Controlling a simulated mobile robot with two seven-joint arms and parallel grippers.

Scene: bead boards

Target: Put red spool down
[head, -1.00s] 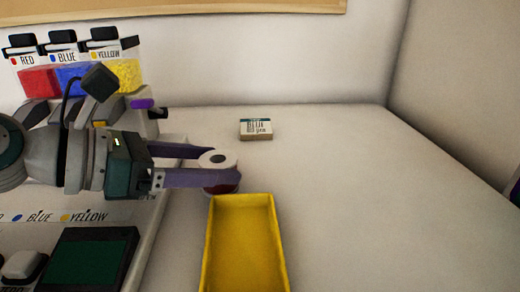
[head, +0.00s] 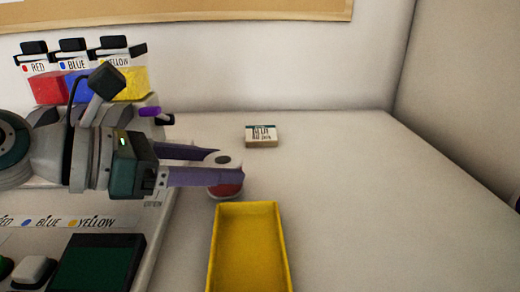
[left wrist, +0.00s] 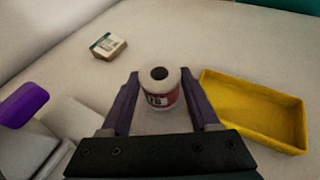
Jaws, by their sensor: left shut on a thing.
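The red spool (head: 227,190) has a white top with a dark hole and a red label band. It stands upright between the fingers of my left gripper (head: 236,169), just behind the yellow tray (head: 213,250). My left gripper is shut on it. The left wrist view shows the spool (left wrist: 160,92) between the two purple fingers (left wrist: 160,100), with the tray (left wrist: 255,90) to its right. The spool's base is at or very near the table; I cannot tell if it touches. A dark purple sliver, perhaps my right gripper (head: 516,203), shows at the right edge; its jaws are hidden.
A small box labelled BLUE (head: 263,137) lies behind the spool. Red, blue and yellow bead dispensers (head: 88,86) stand at the back left, with a dark green panel (head: 97,265) in front. The yellow tray looks empty. The table (head: 370,210) is clear to the right.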

